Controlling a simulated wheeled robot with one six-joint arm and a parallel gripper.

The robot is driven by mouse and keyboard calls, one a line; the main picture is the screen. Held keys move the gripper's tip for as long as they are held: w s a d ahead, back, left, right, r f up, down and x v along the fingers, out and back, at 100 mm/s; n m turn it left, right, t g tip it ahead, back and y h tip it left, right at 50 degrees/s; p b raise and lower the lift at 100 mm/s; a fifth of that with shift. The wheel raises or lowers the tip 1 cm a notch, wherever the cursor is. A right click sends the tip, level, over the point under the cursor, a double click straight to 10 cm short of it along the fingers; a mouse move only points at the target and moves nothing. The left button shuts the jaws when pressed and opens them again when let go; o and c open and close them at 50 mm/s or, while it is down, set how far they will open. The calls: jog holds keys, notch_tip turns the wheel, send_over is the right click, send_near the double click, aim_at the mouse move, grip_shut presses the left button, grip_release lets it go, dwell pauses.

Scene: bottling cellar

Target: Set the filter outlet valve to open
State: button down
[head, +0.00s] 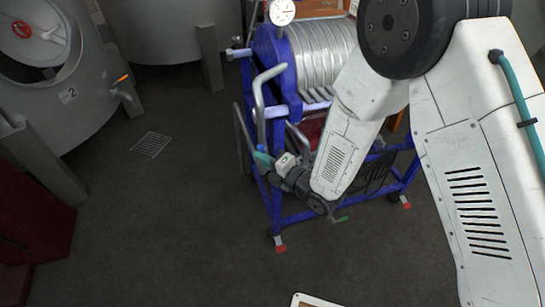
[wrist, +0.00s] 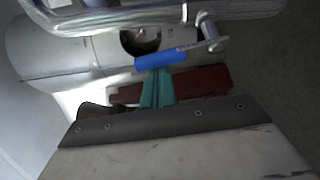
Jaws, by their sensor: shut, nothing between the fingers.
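The filter outlet valve appears in the wrist view as a blue lever handle (wrist: 166,59) joined to a metal valve stem (wrist: 211,34) beside a shiny pipe (wrist: 110,18). The handle lies nearly level, crossing the picture just beyond my fingertips. My gripper (wrist: 156,76) is shut, with its teal fingers together and empty. The tips are right at the handle, touching or almost touching; I cannot tell which. In the head view my gripper (head: 263,159) is beside the lower pipework of the filter (head: 318,58), and the lever is not clear there.
The filter stands on a blue wheeled frame (head: 277,192) with a bent metal pipe (head: 262,88) and a gauge (head: 282,11). A steel tank labelled 2 (head: 68,95) stands at left. A floor drain (head: 151,144) and open grey floor lie between.

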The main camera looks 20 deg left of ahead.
jog(key=shift+w+d+r, duration=0.2)
jog(key=shift+w+d, duration=0.2)
jog(key=shift+d, duration=0.15)
jog(key=shift+a, duration=0.1)
